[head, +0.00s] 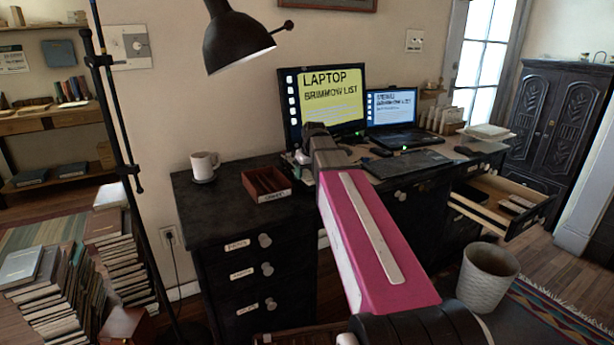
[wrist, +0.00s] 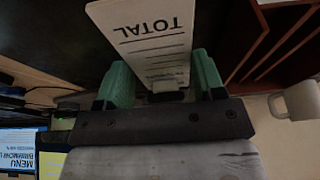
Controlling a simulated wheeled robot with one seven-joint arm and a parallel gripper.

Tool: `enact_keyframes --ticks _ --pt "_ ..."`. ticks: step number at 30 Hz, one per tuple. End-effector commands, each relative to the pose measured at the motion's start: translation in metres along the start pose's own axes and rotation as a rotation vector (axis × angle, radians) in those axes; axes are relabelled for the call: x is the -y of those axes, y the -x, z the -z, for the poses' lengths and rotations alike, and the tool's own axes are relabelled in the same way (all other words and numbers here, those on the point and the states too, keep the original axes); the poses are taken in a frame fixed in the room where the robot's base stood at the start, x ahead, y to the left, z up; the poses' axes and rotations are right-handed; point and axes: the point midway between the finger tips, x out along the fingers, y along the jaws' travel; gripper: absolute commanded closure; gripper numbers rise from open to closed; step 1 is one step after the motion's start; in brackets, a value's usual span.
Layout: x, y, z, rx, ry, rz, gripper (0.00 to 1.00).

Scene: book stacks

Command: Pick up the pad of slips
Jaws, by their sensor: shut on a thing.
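The pad of slips (wrist: 150,45) is a white block with "TOTAL" and ruled lines printed on it, upside down in the wrist view. My gripper (wrist: 163,78) has green fingers, one on each side of the pad's near end, and is shut on it. The pad's far end sticks out beyond the fingers. I cannot tell whether the pad still touches the dark desk top. In the head view my own pink arm hides most of the gripper and the pad.
A reddish wooden tray (head: 266,184) with compartments lies left of my gripper on the black desk (head: 215,205). A white mug (head: 204,166) stands further left. A monitor (head: 322,100) and laptop (head: 392,115) stand behind. An open drawer (head: 520,218) juts out at right.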

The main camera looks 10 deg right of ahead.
Motion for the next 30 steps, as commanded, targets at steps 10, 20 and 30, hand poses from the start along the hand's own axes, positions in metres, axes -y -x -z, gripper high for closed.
enact_keyframes --ticks 10,20,30 --pt "0.002 0.021 -0.067 -0.001 -0.001 0.0 0.63" --pt "0.001 0.042 -0.136 -0.001 -0.002 -0.001 0.63" --pt "0.0 0.053 -0.17 -0.001 -0.001 -0.001 0.63"
